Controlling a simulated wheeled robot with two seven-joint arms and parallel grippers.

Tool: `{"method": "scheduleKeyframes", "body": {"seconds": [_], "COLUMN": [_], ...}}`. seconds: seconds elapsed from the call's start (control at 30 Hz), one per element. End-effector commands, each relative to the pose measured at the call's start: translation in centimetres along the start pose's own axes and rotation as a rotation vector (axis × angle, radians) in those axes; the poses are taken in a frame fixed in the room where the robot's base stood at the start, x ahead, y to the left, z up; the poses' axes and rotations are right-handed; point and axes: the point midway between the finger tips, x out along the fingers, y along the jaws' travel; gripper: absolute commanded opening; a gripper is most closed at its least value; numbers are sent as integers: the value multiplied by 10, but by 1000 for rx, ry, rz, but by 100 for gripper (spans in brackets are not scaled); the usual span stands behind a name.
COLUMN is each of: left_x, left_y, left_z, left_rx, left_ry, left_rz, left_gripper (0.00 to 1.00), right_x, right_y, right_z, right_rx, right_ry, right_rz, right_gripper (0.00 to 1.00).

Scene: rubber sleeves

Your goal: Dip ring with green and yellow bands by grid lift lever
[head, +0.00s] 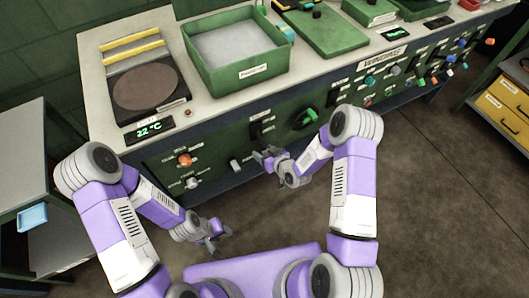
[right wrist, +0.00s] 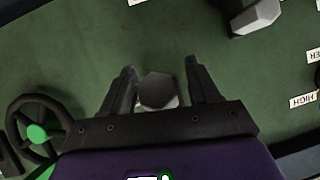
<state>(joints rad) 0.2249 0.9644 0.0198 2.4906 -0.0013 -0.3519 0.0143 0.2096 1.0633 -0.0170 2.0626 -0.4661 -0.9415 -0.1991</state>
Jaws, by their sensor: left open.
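My right gripper (head: 267,159) is close to the green front panel, below a black lever switch (head: 257,128). In the right wrist view its two fingers (right wrist: 160,82) are apart, with a grey six-sided knob or lever end (right wrist: 158,90) between them. Gaps seem to show at both sides of it. I cannot read which lever it is. My left gripper (head: 210,243) is open and empty, low over the floor in front of the panel. An open green tank (head: 207,75) with a grey surface inside stands on the bench. I cannot make out a ring with green and yellow bands.
A round brown plate (head: 146,87) and a 22 °C display (head: 149,130) are left of the tank. A handwheel with a green hub (right wrist: 37,132) and a light grey lever (right wrist: 256,17) flank the right gripper. Drawers (head: 508,105) stand far right.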

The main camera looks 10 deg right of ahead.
Motion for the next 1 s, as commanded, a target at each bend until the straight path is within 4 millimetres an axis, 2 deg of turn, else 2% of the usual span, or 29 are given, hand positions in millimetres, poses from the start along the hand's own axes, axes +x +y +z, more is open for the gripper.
{"method": "scheduleKeyframes", "body": {"seconds": [0.17, 0.5, 0.6, 1.0], "left_x": [-2, -20, -22, -23], "left_y": [1, 8, 8, 8], "left_z": [0, 1, 1, 1], "left_rx": [0, 0, 0, 0], "left_ry": [0, 0, 0, 0], "left_rz": [0, 0, 0, 0], "left_gripper": [43, 43, 43, 43], "right_x": [-6, -60, -70, -76], "right_y": [0, 0, 0, 0], "right_z": [-2, -2, -1, 0], "right_rx": [-1, 2, 1, -1], "right_ry": [3, 0, -1, 1], "right_rz": [1, 1, 1, 0], "right_gripper": [61, 61, 61, 61]}}
